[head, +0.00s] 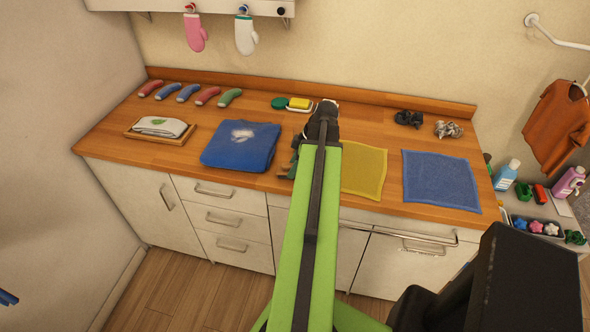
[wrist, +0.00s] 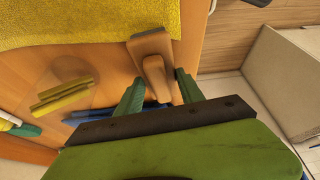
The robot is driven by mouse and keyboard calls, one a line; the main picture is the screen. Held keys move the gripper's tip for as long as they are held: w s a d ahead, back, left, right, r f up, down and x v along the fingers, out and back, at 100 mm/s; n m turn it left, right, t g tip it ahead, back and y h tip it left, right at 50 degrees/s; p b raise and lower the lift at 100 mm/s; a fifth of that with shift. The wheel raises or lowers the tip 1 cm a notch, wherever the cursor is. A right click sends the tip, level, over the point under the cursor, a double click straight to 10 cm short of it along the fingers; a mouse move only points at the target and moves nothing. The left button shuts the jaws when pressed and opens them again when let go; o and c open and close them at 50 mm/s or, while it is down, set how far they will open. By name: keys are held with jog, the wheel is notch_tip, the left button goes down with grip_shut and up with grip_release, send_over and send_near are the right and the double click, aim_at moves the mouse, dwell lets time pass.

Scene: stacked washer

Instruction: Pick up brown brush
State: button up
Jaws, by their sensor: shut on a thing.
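The brown brush (wrist: 150,45) shows in the wrist view on the wooden counter, beside the edge of the yellow cloth (wrist: 60,22). Its wide end points away from my gripper and its narrower handle reaches back toward it. My gripper (wrist: 159,76) has its two green fingers on either side of the handle and is shut on the brush. In the head view the brush is hidden behind my green arm. The yellow cloth also shows in the head view (head: 365,172), right of the arm.
A folded blue garment (head: 240,146) lies left of my arm and a blue cloth (head: 440,180) lies to the right. Yellow sticks (wrist: 62,95) lie left of the brush in the wrist view. The counter's front edge is close by.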

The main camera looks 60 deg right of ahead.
aim_at(289, 164)
jog(key=shift+r, duration=0.1)
notch_tip(289, 164, up, 4)
jog(key=p, duration=0.4)
jog(key=shift+r+p, duration=0.2)
jog(key=shift+p, duration=0.1)
jog(key=s+r+p, duration=0.6)
jog(key=s, duration=0.5)
jog(key=shift+s+r, duration=0.2)
jog(key=shift+s, duration=0.15)
